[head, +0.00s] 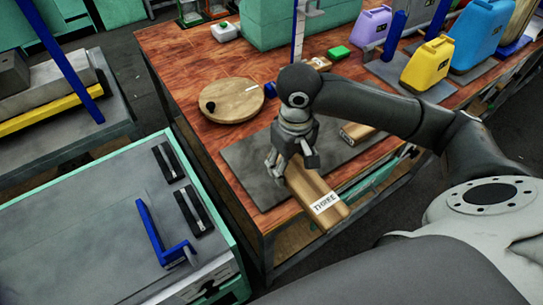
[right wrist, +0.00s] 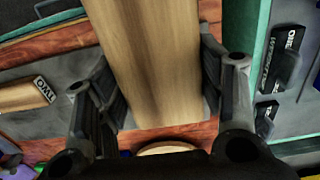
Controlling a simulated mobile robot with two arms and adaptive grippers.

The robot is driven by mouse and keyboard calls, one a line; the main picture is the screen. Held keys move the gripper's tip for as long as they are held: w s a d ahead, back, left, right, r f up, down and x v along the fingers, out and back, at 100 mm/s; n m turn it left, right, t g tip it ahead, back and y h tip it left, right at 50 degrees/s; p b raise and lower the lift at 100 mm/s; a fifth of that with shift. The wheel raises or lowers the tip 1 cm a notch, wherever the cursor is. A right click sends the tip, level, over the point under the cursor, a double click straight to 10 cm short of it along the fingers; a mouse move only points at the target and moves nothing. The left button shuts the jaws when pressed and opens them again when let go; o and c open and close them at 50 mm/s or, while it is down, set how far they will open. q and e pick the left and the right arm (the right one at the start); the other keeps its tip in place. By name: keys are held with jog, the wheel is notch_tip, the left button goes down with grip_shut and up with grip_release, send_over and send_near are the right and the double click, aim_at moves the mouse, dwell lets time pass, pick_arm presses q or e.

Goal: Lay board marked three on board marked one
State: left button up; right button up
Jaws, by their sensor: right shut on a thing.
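A long wooden board marked THREE (head: 318,198) is in my right gripper (head: 294,158), label end toward the table's front edge. The right wrist view shows its pale broad face (right wrist: 155,60) between the two fingers (right wrist: 165,95). It is over the grey mat (head: 245,160); I cannot tell whether it touches it. A board marked TWO (right wrist: 24,94) lies on the mat, partly hidden by my arm in the head view (head: 357,132). My left gripper is out of view.
A green-sided bench with a grey top (head: 80,240) stands at lower left, carrying two black pieces (head: 192,210) and a blue bent handle (head: 150,235). A round wooden disc (head: 235,102) lies behind the mat. Yellow (head: 428,64) and blue (head: 480,36) jugs stand at the right back.

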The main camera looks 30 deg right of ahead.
jog(key=w+d+f, duration=0.1)
jog(key=w, duration=0.1)
jog(key=w+d+f, duration=0.1)
jog(key=w, duration=0.1)
jog(key=w+d, duration=0.1)
jog(key=shift+w+f+p, duration=0.3)
jog(key=shift+w+f, duration=0.1)
jog(key=w+f, duration=0.2)
jog(key=w+d+f, duration=0.1)
jog(key=w+f, duration=0.2)
jog(key=shift+w+f, duration=0.1)
jog(key=shift+f, duration=0.15)
jog(key=shift+w+d+f, duration=0.15)
jog(key=shift+f, duration=0.05)
jog(key=shift+w+f, duration=0.25)
jog(key=shift+f, duration=0.05)
notch_tip(320, 180, down, 3)
jog(key=shift+w+d+f+p, duration=0.1)
jog(key=shift+f+p, duration=0.05)
jog(key=shift+p, duration=0.2)
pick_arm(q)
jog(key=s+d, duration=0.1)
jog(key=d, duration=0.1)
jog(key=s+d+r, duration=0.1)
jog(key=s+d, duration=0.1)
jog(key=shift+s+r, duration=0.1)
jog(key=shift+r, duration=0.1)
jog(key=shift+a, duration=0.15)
